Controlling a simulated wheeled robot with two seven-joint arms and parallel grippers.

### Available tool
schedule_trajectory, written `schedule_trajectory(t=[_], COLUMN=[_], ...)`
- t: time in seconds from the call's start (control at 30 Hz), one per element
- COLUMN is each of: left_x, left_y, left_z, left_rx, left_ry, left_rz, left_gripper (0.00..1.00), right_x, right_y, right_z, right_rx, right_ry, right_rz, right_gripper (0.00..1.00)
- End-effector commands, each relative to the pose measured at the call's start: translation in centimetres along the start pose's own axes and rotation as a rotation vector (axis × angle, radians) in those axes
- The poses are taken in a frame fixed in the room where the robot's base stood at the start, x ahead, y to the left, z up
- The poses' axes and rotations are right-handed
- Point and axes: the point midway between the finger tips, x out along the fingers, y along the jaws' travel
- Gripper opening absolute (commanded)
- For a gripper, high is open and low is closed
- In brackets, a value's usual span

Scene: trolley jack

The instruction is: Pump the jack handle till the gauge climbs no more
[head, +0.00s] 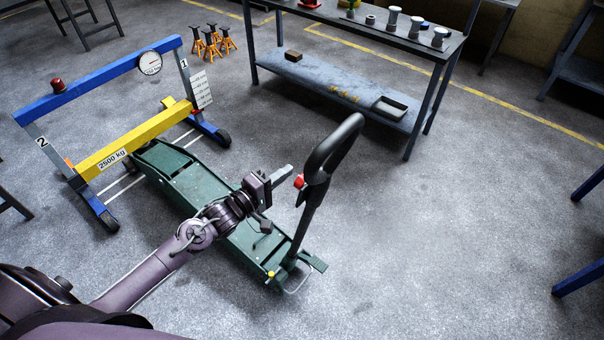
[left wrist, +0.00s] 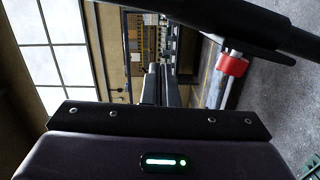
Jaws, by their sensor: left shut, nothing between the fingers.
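The green trolley jack (head: 208,187) lies on the floor under the yellow beam (head: 133,137), which is marked 2500 kg. Its black handle (head: 318,185) stands up steeply from the near end, with a loop grip on top and a red part on its shaft. The handle also crosses the top of the left wrist view (left wrist: 225,25). The round gauge (head: 149,62) hangs on the blue top bar; its reading is too small to tell. My left gripper (head: 287,171) is shut and empty, just left of the handle's shaft, seemingly apart from it. My right gripper is not in view.
A blue frame on wheels (head: 110,78) stands around the jack's far end. A workbench (head: 380,42) with several small parts stands at the back. Orange stands (head: 208,42) are on the floor behind. The floor right of the handle (head: 440,240) is clear.

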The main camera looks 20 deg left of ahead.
Motion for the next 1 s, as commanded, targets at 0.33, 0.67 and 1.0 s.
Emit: schedule_trajectory(t=[0.33, 0.67, 1.0], left_x=[2.7, 2.8, 2.9], left_y=[0.2, -0.1, -0.3], left_z=[3.1, 3.9, 4.3], left_rx=[-0.002, -0.002, 0.010], left_ry=[0.000, 0.001, 0.000], left_rz=[-0.001, -0.001, -0.002], left_gripper=[0.00, 0.00, 0.00], right_x=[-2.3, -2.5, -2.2], right_y=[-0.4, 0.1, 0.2], right_z=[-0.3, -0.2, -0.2], right_rx=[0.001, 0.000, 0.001], right_ry=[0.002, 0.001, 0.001], right_rz=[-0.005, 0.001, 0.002], right_gripper=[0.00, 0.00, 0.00])
